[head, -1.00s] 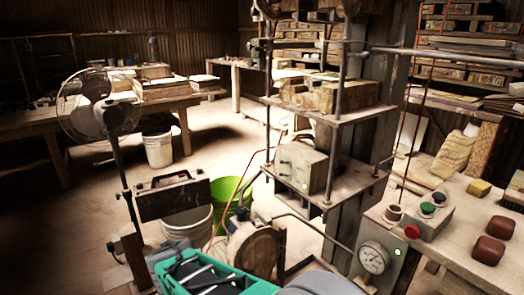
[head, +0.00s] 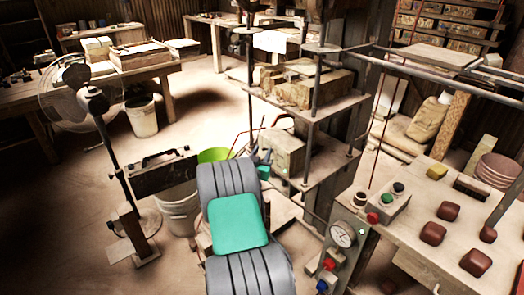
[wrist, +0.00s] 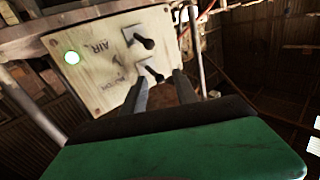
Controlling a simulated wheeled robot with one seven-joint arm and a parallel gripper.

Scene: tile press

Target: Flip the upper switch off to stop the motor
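A pale switch panel (wrist: 105,60) fills the upper left of the wrist view, tilted, with a lit green lamp (wrist: 72,57). It carries two dark toggle levers: one by the AIR lettering (wrist: 146,40), and one by the lettering that seems to read MOTOR (wrist: 153,73). The lettering looks turned over in this view. My gripper (wrist: 161,77) has its two dark fingers apart, with the MOTOR lever at the gap between the tips; I cannot tell if they touch it. In the head view the switch box (head: 281,150) sits on the press's lower shelf, its front partly hidden by my arm.
The press's rods and shelves (head: 322,108) stand close around the box.

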